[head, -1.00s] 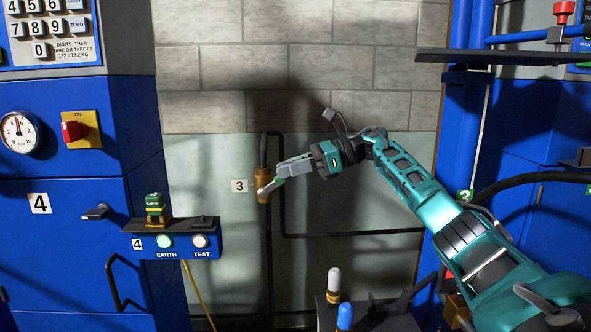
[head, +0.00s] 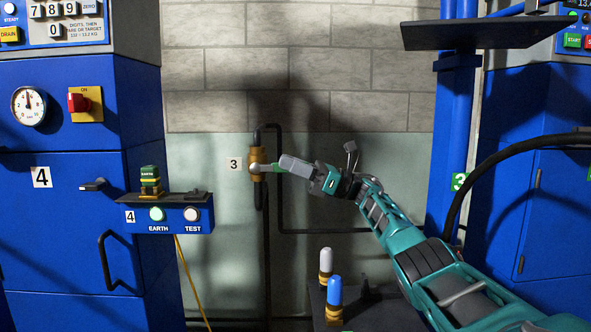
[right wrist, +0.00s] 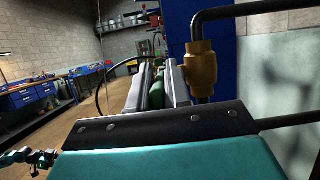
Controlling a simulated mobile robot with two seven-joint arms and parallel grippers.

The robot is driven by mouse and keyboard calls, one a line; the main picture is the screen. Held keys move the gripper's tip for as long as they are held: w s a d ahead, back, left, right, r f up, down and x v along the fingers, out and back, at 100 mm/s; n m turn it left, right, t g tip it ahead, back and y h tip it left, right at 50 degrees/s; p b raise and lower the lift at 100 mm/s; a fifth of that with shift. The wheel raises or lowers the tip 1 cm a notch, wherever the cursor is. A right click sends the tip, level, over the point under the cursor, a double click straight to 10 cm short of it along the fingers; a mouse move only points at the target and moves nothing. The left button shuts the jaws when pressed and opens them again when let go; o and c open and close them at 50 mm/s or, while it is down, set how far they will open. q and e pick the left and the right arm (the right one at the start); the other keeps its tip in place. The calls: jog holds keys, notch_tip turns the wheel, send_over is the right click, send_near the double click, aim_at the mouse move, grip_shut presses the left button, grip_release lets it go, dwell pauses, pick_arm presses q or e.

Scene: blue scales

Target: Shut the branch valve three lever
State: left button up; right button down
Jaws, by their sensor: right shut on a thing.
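The branch valve three is a brass body (head: 257,158) on a dark upright pipe, beside the "3" plate on the back wall. Its lever (head: 274,168) has a grey hub and a green grip, and points right, about level, across the pipe. My right gripper (head: 287,166) is shut on the lever's green grip. In the right wrist view, the green grip (right wrist: 157,92) sits between the two grey fingers, and the brass valve body (right wrist: 201,70) is just to the right. The fingers hide part of the grip. My left gripper is not in view.
A dark pipe (head: 279,205) runs down right of the valve, then along the wall. A box (head: 172,216) with EARTH and TEST buttons is at the left. White (head: 326,262) and blue-capped (head: 335,290) posts stand below the arm. A dark shelf (head: 485,34) juts out at upper right.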

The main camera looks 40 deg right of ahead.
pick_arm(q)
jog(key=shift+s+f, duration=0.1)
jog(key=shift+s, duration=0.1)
pick_arm(e)
jog(key=shift+f, duration=0.1)
jog(key=c, duration=1.2)
grip_release()
jog(key=shift+o, duration=0.2)
pick_arm(q)
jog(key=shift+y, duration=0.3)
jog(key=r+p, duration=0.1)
jog(key=p, duration=0.1)
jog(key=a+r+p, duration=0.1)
jog(key=p, duration=0.1)
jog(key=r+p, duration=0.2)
jog(key=p, duration=0.1)
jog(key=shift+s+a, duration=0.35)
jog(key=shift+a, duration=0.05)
pick_arm(e)
notch_tip(320, 180, up, 20)
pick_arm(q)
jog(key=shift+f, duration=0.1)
pick_arm(e)
jog(key=shift+c, duration=0.2)
